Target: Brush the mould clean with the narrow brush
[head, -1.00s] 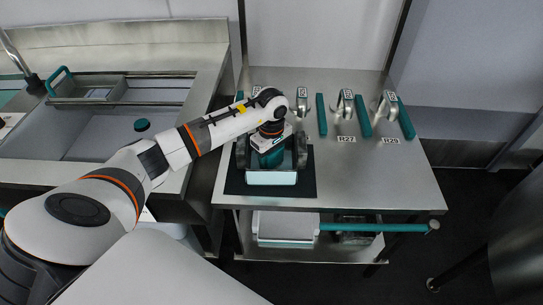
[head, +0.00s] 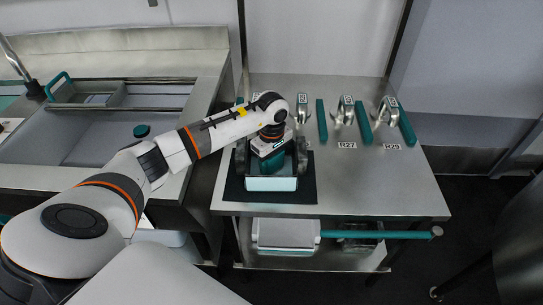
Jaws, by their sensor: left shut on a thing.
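The mould (head: 271,184) is a pale, open-topped box on a dark mat, with a light front wall and a dark rounded part on either side. My left gripper (head: 268,160) is directly over it, pointing down. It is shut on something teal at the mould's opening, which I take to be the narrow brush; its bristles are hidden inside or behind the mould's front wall. I cannot tell whether they touch the mould. My right gripper is not in view.
The table's right front is clear. A sink (head: 100,130) lies left. A white tub (head: 285,235) and a teal bar (head: 380,234) sit below.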

